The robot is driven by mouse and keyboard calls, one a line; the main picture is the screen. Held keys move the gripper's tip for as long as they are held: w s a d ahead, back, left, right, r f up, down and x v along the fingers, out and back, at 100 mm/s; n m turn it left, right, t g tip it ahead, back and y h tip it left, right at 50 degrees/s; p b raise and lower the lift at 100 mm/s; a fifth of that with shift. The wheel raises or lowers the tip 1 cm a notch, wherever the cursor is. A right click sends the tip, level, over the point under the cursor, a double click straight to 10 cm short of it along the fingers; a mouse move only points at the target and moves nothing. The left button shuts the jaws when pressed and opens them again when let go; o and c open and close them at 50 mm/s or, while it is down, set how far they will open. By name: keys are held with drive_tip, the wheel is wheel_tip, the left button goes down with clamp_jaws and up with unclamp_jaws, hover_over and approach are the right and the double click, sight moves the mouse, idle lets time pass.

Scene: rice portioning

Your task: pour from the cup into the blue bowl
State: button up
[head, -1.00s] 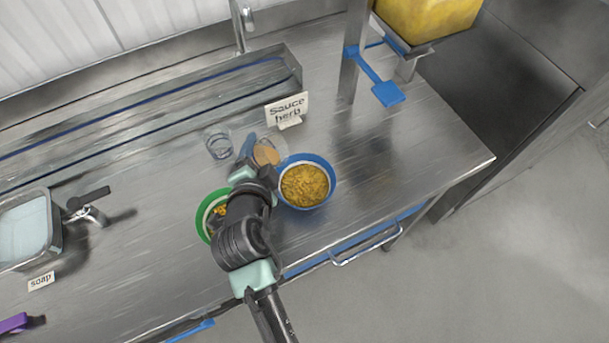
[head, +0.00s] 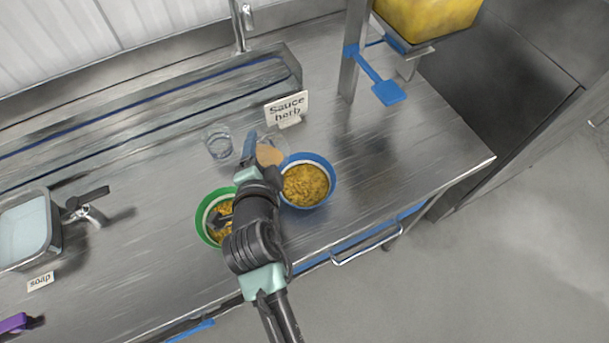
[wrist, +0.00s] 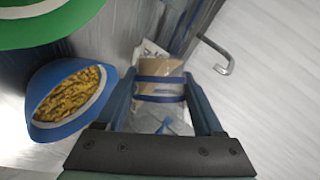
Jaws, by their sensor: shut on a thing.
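My gripper (head: 257,162) is shut on a clear cup (wrist: 158,113) with tan sauce (head: 270,154) in it. In the wrist view the cup sits between the two fingers, with the sauce gathered toward its far end. The cup appears tilted, beside the upper left rim of the blue bowl (head: 331,184). The blue bowl holds yellow rice (head: 305,184) and also shows at the left of the wrist view (wrist: 42,131). I cannot tell whether any sauce is leaving the cup. My gripper and wrist hide part of the cup in the head view.
A green bowl (head: 202,226) with yellow food stands left of my arm, partly hidden. An empty-looking clear cup (head: 219,145) and a sauce and herb sign (head: 287,108) stand behind. A soap container (head: 50,235) is far left. The counter right of the blue bowl is clear.

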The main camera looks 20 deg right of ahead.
drive_tip(key=shift+d+f+m+t+y+b, duration=0.1)
drive_tip(key=shift+f+m+t+y+b, duration=0.5)
drive_tip(key=shift+m+b, duration=0.35)
idle(1.1)
drive_tip(key=shift+s+d+r+m+t, duration=0.4)
drive_tip(key=shift+s+d+m+t, duration=0.15)
drive_tip(key=shift+d, duration=0.2)
idle(0.6)
drive_tip(key=shift+s+d+r+m+t+y+b, duration=0.2)
drive_tip(key=shift+r+m+t+y+b, duration=0.1)
drive_tip(key=shift+m+t+b, duration=0.25)
idle(0.8)
drive_tip(key=shift+f+m+b, duration=0.15)
drive_tip(key=shift+m+b, duration=0.1)
drive_tip(key=shift+b, duration=0.1)
